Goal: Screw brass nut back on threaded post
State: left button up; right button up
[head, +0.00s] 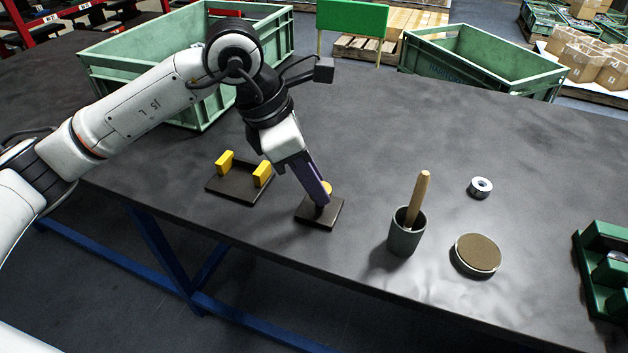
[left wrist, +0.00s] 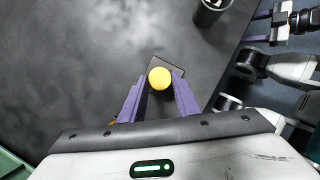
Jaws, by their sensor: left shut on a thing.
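The brass nut (head: 327,187) is a yellow round piece above a dark square base plate (head: 312,216) on the table. My left gripper (head: 322,198) points down over the plate with its purple fingers shut on the nut. In the left wrist view the nut (left wrist: 160,78) shows as a yellow disc between the fingertips, over the plate (left wrist: 172,66). The threaded post is hidden by the nut and fingers, so how far the nut sits on it cannot be told. My right gripper (left wrist: 250,27) shows only in the left wrist view, at the upper right, fingers apart and empty.
A dark plate with two yellow uprights (head: 238,190) stands left of the base. To the right are a grey cup (head: 404,240) with a wooden handle, a round brown-topped disc (head: 477,254), a metal ring (head: 480,187) and a green holder (head: 600,270). Green crates (head: 480,65) stand behind.

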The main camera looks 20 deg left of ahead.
pick_arm(q)
jog(key=m+g, duration=0.1)
jog(key=m, duration=0.2)
jog(key=shift+w+h, duration=0.15)
jog(key=shift+h, duration=0.15)
jog(key=m+g, duration=0.1)
jog(key=m, duration=0.3)
jog(key=shift+w+a+g, duration=0.1)
jog(key=shift+w+g, duration=0.1)
jog(key=shift+g, duration=0.2)
jog(key=m, duration=0.2)
jog(key=m+g, duration=0.1)
jog(key=shift+w+m, duration=0.2)
jog(key=shift+m, duration=0.2)
jog(key=m, duration=0.2)
jog(key=m+g+y, duration=0.1)
jog(key=m, duration=0.1)
jog(key=shift+w+m+g, duration=0.15)
jog(key=shift+m+g, duration=0.15)
jog(key=o, duration=1.1)
jog(key=shift+w+r, duration=0.1)
jog(key=shift+r, duration=0.15)
jog(key=p+v, duration=0.1)
jog(key=v, duration=0.8)
jog(key=shift+w+r, duration=0.15)
jog(key=shift+r, duration=0.2)
